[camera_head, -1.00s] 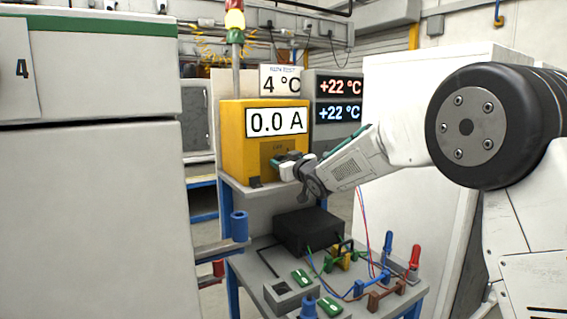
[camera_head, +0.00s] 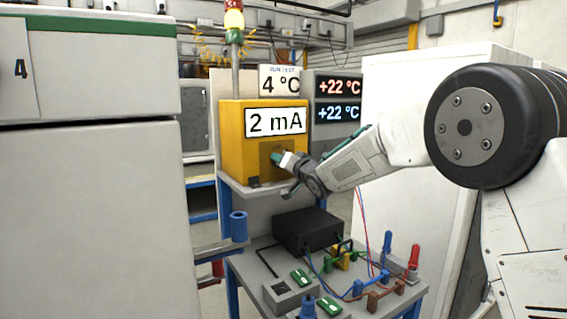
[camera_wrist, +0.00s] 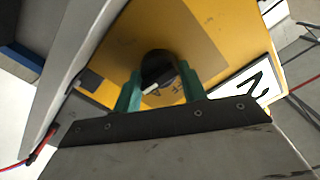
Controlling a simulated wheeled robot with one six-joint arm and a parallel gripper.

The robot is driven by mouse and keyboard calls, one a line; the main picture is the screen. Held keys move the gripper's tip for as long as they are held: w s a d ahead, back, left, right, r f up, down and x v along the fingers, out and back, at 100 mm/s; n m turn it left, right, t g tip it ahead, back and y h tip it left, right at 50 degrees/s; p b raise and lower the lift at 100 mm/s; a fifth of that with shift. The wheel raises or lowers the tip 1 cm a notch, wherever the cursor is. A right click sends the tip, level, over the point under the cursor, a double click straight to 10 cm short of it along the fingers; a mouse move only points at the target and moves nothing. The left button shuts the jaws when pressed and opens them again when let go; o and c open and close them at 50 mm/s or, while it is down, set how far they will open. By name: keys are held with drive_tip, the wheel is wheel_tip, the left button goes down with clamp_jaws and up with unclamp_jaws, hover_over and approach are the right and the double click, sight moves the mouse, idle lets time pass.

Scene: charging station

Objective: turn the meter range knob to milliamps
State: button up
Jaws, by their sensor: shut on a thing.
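The yellow meter (camera_head: 235,135) stands on the upper shelf of the stand, and its display (camera_head: 275,122) reads "2 mA". In the wrist view the black range knob (camera_wrist: 157,68) with a pale pointer mark sits on the meter's front panel (camera_wrist: 195,35). My gripper (camera_head: 277,157) is at the meter's lower front. In the wrist view its green fingers (camera_wrist: 160,88) are shut on the knob, one on each side. In the head view the knob is hidden by my gripper. The panel lettering around the knob is partly covered.
A black box (camera_head: 305,228) sits on the lower shelf, with coloured leads and clips, blue and red handles (camera_head: 414,258) and green switches (camera_head: 300,277) in front. Two temperature displays (camera_head: 339,98) stand behind. A large white cabinet (camera_head: 90,215) fills the left side.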

drive_tip(key=shift+m, duration=0.5)
drive_tip(key=o, duration=1)
drive_tip(key=shift+c, duration=0.2)
drive_tip(key=v, duration=0.7)
drive_tip(key=shift+s+d, duration=0.3)
